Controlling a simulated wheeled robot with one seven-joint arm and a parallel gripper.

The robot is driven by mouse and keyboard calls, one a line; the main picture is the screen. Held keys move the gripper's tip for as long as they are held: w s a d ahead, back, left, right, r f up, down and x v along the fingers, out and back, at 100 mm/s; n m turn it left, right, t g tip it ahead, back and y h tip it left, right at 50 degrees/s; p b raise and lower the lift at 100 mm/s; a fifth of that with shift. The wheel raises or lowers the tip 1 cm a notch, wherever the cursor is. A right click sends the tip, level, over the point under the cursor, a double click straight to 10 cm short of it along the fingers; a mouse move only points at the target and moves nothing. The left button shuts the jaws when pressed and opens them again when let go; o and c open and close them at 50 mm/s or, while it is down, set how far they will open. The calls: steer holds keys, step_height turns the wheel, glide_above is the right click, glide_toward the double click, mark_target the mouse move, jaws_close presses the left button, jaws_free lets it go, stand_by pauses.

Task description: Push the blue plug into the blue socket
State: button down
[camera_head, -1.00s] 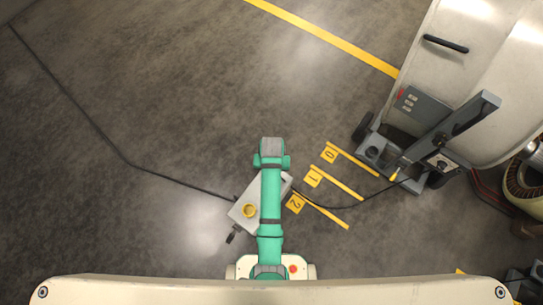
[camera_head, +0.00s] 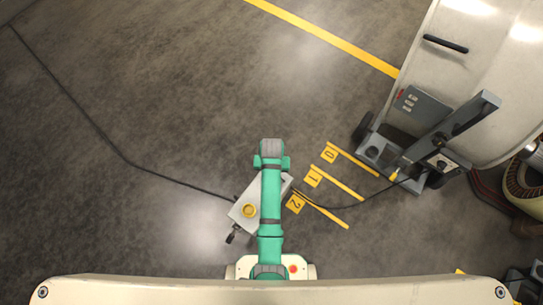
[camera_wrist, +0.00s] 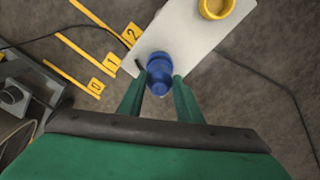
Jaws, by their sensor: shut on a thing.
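The blue plug (camera_wrist: 157,88) shows in the wrist view between the two fingertips of my gripper (camera_wrist: 160,84), which is shut on it. Blue also shows at the plug's far end, over the light grey box (camera_wrist: 180,38); I cannot tell whether this is the blue socket or how deep the plug sits in it. In the head view the same box (camera_head: 239,213) lies partly under my green arm. My gripper, the plug and any blue socket are hidden there.
A yellow round fitting (camera_head: 249,210) stands on the box. Dark cables run across the floor to the left and right of it. Yellow floor strips marked 0, 1 and 2 (camera_head: 312,177) lie to the right. A grey wheeled stand (camera_head: 435,145) is farther right. Open floor lies at upper left.

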steer(key=shift+f, duration=1.3)
stand_by(0.4)
steer(key=c, duration=1.2)
jaws_free()
step_height(320, 180, up, 11)
steer(key=shift+f, duration=0.1)
